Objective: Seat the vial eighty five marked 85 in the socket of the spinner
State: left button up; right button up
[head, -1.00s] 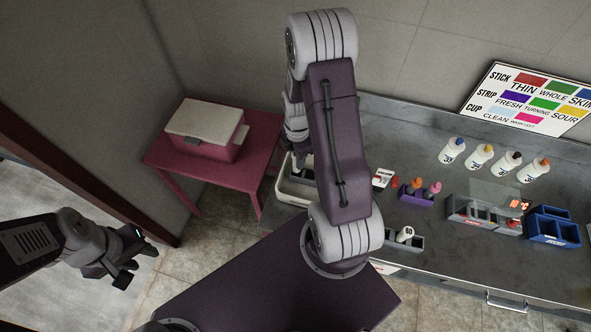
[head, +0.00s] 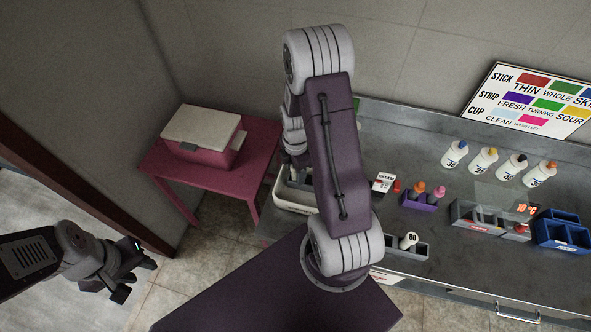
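A white vial with a dark number that looks like 80 (head: 409,241) stands in a small grey rack (head: 420,250) near the bench's front edge. No vial that I can read as 85 is in view, and I cannot pick out the spinner for certain. My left gripper (head: 136,278) is at the lower left over the floor, empty, its fingers apart, far from the bench. My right arm rises in the middle and bends down toward a pale tray (head: 292,205); its gripper fingers are hidden behind my own arm.
Several white bottles (head: 484,161) stand at the back of the bench. A purple rack (head: 419,202), a grey unit with a red display (head: 480,220) and a blue rack (head: 563,232) stand further forward. A pink table (head: 190,178) carries a lidded box (head: 203,135).

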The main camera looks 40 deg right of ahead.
jog(key=r, duration=1.2)
jog(key=shift+w+d, duration=0.1)
jog(key=shift+w, duration=0.1)
jog(key=s+a+f+m+t, duration=0.1)
jog(key=s+a+m, duration=0.5)
jog(key=a+m, duration=0.6)
jog(key=m, duration=0.5)
jog(key=shift+s+f, duration=0.2)
jog(key=shift+s, duration=0.1)
